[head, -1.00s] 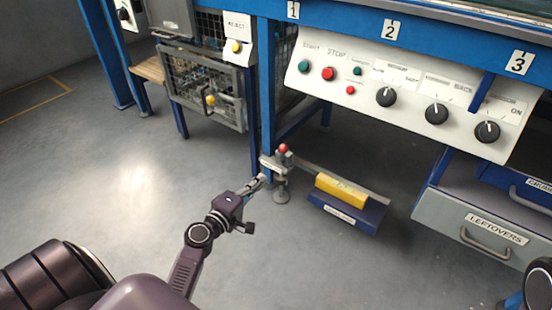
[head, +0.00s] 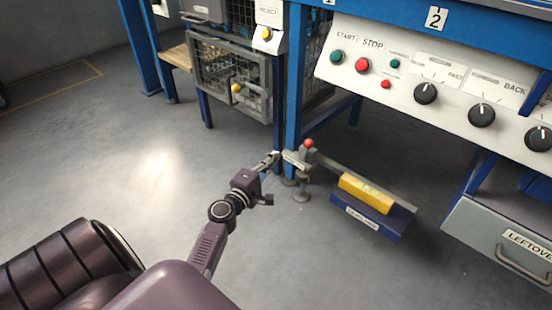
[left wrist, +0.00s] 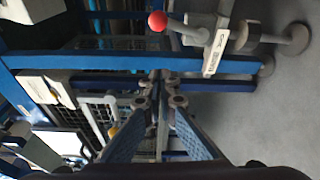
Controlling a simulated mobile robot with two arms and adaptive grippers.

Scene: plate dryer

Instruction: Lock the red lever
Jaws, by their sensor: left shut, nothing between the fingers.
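The red lever's round red knob (head: 309,143) sits on a grey metal fitting at the blue leg of the machine, low in the middle of the head view. In the left wrist view the knob (left wrist: 157,20) is at the top, with its grey lever arm (left wrist: 187,29) running right to a white labelled bracket (left wrist: 217,45). My left gripper (head: 276,156) is just left of the fitting, shut and empty. In the left wrist view its fingers (left wrist: 160,82) meet below the knob, apart from it in the picture. My right gripper is not in view.
A yellow block (head: 367,193) lies on a blue labelled holder (head: 372,220) right of the lever. The control panel (head: 430,80) hangs above. A wire cage (head: 228,75) stands behind left, and a leftovers drawer (head: 500,240) at right. The floor at left is clear.

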